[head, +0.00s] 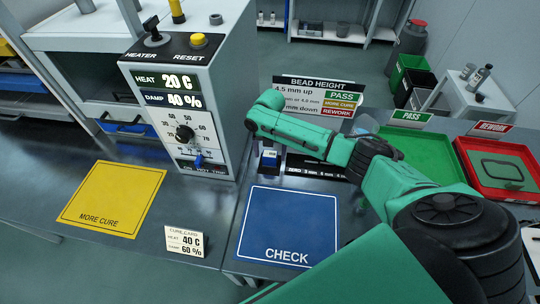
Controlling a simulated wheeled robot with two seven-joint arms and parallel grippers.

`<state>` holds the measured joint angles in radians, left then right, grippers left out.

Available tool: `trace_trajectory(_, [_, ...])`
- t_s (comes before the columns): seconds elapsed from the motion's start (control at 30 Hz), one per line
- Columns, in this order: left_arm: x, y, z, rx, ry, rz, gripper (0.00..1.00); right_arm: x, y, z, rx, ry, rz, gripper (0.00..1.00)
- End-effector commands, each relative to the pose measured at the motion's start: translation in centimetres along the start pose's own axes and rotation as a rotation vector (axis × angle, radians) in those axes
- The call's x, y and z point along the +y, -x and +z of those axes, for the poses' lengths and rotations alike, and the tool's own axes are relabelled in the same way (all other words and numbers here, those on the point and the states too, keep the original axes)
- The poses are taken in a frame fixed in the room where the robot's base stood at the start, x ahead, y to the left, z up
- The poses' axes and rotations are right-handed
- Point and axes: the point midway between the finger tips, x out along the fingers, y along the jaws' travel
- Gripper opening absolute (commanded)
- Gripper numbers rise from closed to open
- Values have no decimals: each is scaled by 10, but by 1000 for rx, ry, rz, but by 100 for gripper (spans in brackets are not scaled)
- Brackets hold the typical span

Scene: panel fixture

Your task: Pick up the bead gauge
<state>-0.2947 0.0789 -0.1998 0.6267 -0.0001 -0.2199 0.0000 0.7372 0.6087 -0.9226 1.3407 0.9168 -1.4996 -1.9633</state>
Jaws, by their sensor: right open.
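A small blue device with a small display, which looks like the bead gauge (269,161), stands on the bench behind the blue CHECK mat, at the left end of a black strip marked ZERO, 3 mm and 6 mm. My right arm reaches in from the right, and its far end with the right gripper (258,121) is above and behind the gauge, apart from it in the picture. The gripper is open with nothing seen in it; its fingers are hard to make out. My left gripper is out of view.
The blue CHECK mat (288,222) and yellow MORE CURE mat (112,198) are bare. The heater box (190,95) stands left of the gauge, and the BEAD HEIGHT sign (310,84) behind. A green PASS tray (418,150) and red REWORK tray (468,178) holding a dark frame are right.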

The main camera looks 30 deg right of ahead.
Motion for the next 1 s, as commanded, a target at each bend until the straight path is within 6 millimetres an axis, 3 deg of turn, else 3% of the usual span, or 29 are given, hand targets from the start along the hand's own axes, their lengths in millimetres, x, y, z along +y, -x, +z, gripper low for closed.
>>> trace_trajectory(0.23, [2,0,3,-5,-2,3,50,0,-8,0,-2,0,0,98])
trace_trajectory(0.27, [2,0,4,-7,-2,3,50,0,-8,0,-2,0,0,90])
trace_trajectory(0.5, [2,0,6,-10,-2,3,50,0,-7,0,-1,0,0,0])
trace_trajectory(0.83, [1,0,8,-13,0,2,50,0,-1,1,-2,0,2,0])
trace_trajectory(1.0, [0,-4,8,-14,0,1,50,1,27,1,-6,1,5,0])
